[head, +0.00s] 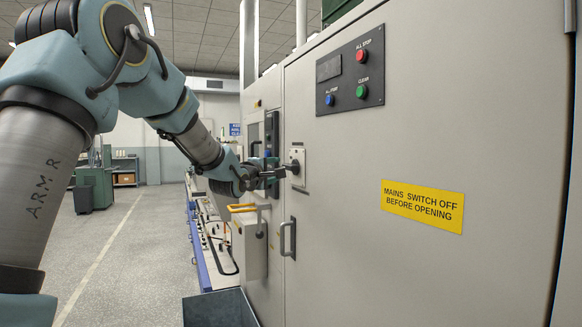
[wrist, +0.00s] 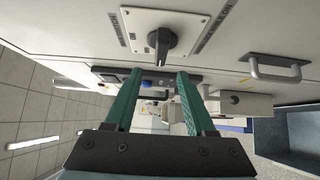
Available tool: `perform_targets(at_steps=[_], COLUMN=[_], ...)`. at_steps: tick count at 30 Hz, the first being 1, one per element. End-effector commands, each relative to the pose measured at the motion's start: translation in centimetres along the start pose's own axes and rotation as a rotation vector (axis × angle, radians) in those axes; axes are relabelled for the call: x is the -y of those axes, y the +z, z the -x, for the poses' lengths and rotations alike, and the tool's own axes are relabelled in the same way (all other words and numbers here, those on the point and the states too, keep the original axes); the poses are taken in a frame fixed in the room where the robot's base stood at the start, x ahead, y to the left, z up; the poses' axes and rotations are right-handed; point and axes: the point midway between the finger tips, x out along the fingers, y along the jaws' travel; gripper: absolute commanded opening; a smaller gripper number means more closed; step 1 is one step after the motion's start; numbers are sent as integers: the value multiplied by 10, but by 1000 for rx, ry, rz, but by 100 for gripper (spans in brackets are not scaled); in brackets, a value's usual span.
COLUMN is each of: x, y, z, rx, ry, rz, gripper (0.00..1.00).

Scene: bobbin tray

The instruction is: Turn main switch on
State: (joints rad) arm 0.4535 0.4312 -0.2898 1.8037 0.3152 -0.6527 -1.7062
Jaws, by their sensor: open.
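The main switch (head: 298,167) is a dark rotary knob on a light square plate on the cabinet front. In the wrist view the knob (wrist: 161,43) shows whole, its grip running roughly up and down the picture. Lettering beside the plate is too small to read surely. My gripper (head: 282,170) is close in front of the knob in the head view and partly hides it. In the wrist view my gripper (wrist: 156,74) has its two green fingers spread apart with nothing between them. The knob appears beyond the fingertips, and I see no clear contact.
A cabinet handle (head: 288,238) sits below the switch, also in the wrist view (wrist: 274,67). A button panel (head: 350,70) and yellow warning sign (head: 422,206) are on the door. A box with a yellow handle (head: 250,245) juts out left. The floor (head: 130,250) at left is clear.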

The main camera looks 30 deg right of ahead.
Motion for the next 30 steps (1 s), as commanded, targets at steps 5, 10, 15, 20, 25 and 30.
perform_targets(at_steps=[5,10,15,20,25,30], x=[-2,-2,-1,1,1,1], y=[1,1,0,0,-1,-1], z=[-34,-64,-83,-90,-91,-91], rx=[1,1,0,-1,-1,-1], ry=[-3,-3,-3,-4,-4,-3], rz=[-1,-3,-2,-3,-3,-3], gripper=[55,55,55,55,55,46])
